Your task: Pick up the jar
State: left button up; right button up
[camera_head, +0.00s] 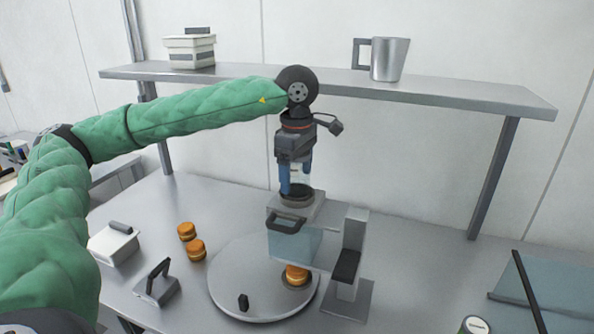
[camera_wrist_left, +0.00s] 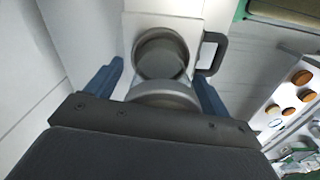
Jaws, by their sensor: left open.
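The jar (camera_head: 299,178) looks pale and clear and stands upright on the dark round seat on top of a grey machine (camera_head: 317,209). My left gripper (camera_head: 296,187) points down from above, its blue fingers around the jar. In the left wrist view the gripper (camera_wrist_left: 160,74) is open, one finger on each side of the jar's grey round top (camera_wrist_left: 164,93). I cannot tell whether the fingers touch it. The gripper hides much of the jar in the head view. My right gripper is out of view.
A round plate (camera_head: 237,279) and orange-brown rounds (camera_head: 195,249) lie on the table before the machine. A shelf (camera_head: 460,95) behind holds a metal mug (camera_head: 389,60) and a white box (camera_head: 190,52). A white container (camera_head: 113,244) stands at the left.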

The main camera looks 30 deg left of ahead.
pick_arm(q)
jog(key=shift+f, duration=0.1)
jog(key=c, duration=1.2)
